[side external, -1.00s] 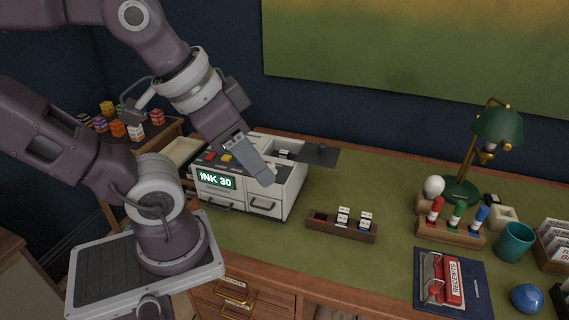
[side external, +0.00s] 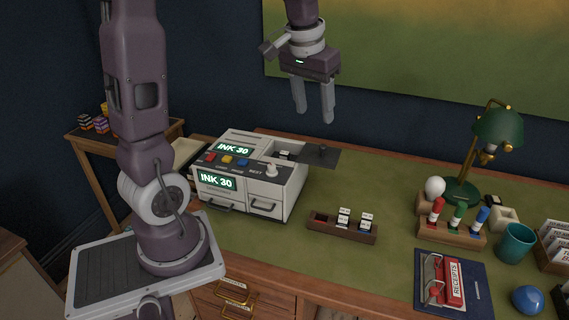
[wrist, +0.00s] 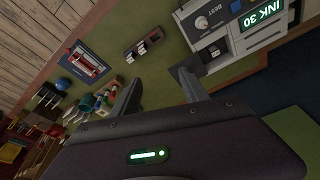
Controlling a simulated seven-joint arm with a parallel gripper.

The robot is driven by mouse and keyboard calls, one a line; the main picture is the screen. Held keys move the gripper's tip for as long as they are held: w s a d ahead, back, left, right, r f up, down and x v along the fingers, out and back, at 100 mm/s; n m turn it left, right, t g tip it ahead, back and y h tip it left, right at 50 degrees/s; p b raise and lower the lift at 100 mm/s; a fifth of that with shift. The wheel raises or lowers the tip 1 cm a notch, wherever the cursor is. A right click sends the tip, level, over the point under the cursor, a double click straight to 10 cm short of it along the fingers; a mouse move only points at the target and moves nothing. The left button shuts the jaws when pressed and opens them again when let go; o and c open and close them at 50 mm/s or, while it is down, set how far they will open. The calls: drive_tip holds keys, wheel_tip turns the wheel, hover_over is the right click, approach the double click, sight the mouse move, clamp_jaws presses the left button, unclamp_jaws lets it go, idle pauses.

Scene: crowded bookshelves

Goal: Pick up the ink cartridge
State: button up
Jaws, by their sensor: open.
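A machine (side external: 250,180) with green "INK 30" displays stands on the desk; it also shows upside down in the wrist view (wrist: 222,43). A small dark-and-white piece that looks like an ink cartridge (side external: 284,155) sits in the open bay at its top back. Two similar white-and-dark cartridges, one left (side external: 343,215) and one right (side external: 365,221), stand in a wooden holder (side external: 325,228), whose left slot shows red and no cartridge. My gripper (side external: 313,112) is open and empty, fingers pointing down, high above the desk behind the holder. In the wrist view, its fingers (wrist: 157,82) are spread.
A dark flat plate (side external: 322,155) lies beside the machine's bay. Green desktop around the holder is clear.

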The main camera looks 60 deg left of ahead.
drive_tip(key=w+a+f+n+g, duration=0.1)
drive_tip(key=w+a+f, duration=0.1)
drive_tip(key=a+f, duration=0.15)
drive_tip(key=w+a+f+n, duration=0.1)
drive_tip(key=w+a+f, duration=0.1)
drive_tip(key=a, duration=0.2)
drive_tip(key=n+g+h, duration=0.1)
drive_tip(key=n+g, duration=0.1)
hover_over(284, 153)
wheel_tip(284, 153, down, 14)
drive_tip(key=shift+r, duration=0.1)
wheel_tip(284, 153, down, 7)
drive_tip(key=shift+w+f, duration=0.1)
drive_tip(key=shift+f, duration=0.1)
clamp_jaws()
